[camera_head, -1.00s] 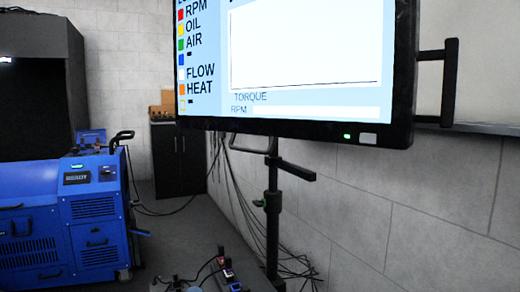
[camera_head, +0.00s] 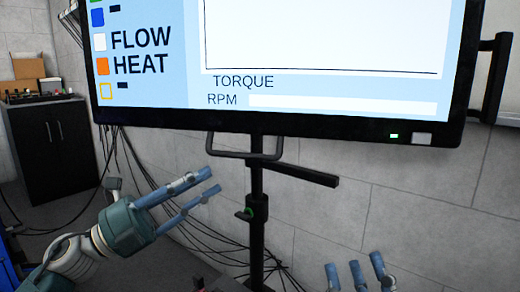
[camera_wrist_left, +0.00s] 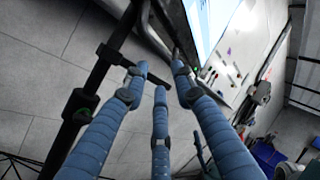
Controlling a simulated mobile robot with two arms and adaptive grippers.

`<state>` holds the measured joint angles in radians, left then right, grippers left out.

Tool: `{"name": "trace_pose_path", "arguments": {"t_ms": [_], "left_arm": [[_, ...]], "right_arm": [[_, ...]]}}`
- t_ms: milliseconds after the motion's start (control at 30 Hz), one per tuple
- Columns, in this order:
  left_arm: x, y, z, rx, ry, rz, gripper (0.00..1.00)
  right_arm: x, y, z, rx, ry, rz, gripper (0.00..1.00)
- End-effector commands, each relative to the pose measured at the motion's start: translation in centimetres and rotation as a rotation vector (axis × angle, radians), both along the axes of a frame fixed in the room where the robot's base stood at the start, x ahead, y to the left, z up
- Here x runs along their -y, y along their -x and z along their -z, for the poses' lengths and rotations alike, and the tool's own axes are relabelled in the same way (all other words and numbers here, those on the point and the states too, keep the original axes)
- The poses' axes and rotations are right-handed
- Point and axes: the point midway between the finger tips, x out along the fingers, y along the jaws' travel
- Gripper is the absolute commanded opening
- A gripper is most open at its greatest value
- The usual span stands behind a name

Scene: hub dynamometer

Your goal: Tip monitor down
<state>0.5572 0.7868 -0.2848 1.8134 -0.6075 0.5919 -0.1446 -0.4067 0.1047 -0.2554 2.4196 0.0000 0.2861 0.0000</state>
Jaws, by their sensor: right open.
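The large black-framed monitor (camera_head: 300,126) fills the top of the head view, its lit screen facing me. It is mounted on a black stand pole (camera_head: 257,185). A black handle bar (camera_head: 243,156) hangs under its lower edge, and another handle (camera_head: 496,80) is on its right side. My left gripper (camera_head: 211,181) is open and empty, below and left of the lower handle. In the left wrist view its blue fingers (camera_wrist_left: 157,82) are spread, with the monitor screen (camera_wrist_left: 213,22) beyond. My right gripper (camera_head: 354,264) is open at the bottom edge, below the monitor; its arm is hidden.
A black lever (camera_head: 305,175) sticks out from the pole to the right. Cables (camera_head: 140,170) hang behind the stand along the grey block wall (camera_head: 400,200). A black cabinet (camera_head: 52,148) with boxes on top stands at the left.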

Motion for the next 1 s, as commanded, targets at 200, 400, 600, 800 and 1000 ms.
{"name": "trace_pose_path", "arguments": {"t_ms": [200, 400, 600, 800, 1000], "left_arm": [[2.6, -1.3, -1.4, 0.005, -0.001, 0.002, 0.26], [5.8, -3.0, -2.9, 0.005, 0.000, 0.003, 0.26], [7.9, -4.2, -3.8, 0.002, 0.000, 0.001, 0.26], [8.6, -4.5, -4.1, 0.000, 0.000, 0.002, 0.26], [8.6, -4.5, -4.1, 0.000, 0.000, 0.002, 0.26]], "right_arm": [[0.0, 0.0, 0.1, -0.004, 0.002, 0.001, 0.46], [0.0, 0.1, 0.0, 0.006, -0.002, 0.000, 0.46], [0.1, 0.3, -0.3, 0.020, -0.005, -0.001, 0.46], [0.1, 0.4, -0.4, 0.027, -0.007, -0.001, 0.46], [0.1, 0.4, -0.4, 0.028, -0.007, -0.001, 0.46]]}}
